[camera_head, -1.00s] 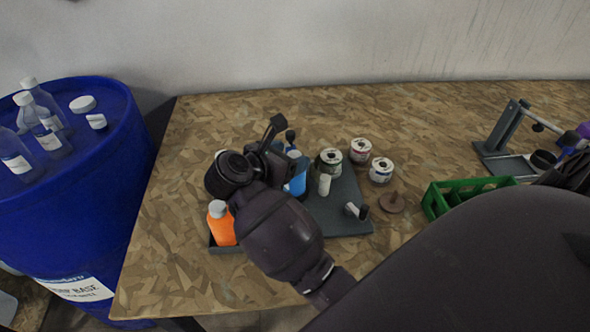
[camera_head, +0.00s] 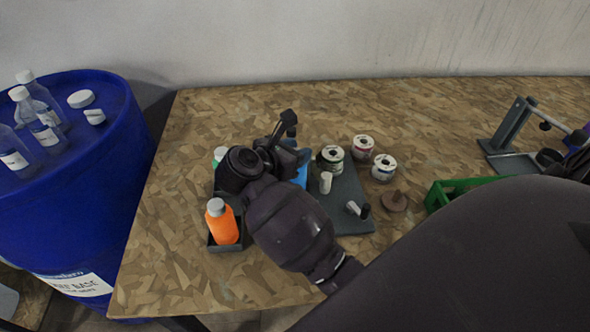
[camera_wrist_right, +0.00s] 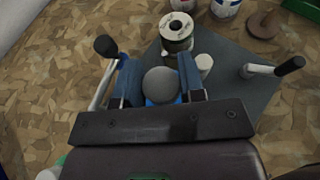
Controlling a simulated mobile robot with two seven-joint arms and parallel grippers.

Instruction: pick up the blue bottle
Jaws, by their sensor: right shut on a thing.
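The blue bottle (camera_head: 300,175) shows in the head view only as a small blue patch beside my right gripper (camera_head: 286,150), which covers most of it. In the right wrist view its round grey cap (camera_wrist_right: 160,85) is between the two fingers of my right gripper (camera_wrist_right: 160,76), with a little blue below the cap. The right gripper is shut on the bottle. The bottle's base is hidden, so I cannot tell whether it touches the tray. My left gripper is not in view.
An orange bottle (camera_head: 222,226) stands in a dark holder close to my right wrist. A grey board (camera_head: 345,190) carries small parts, with several labelled cans (camera_head: 383,167) nearby. A green crate (camera_head: 450,190) is to the right. A blue drum (camera_head: 100,190) with clear bottles stands left.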

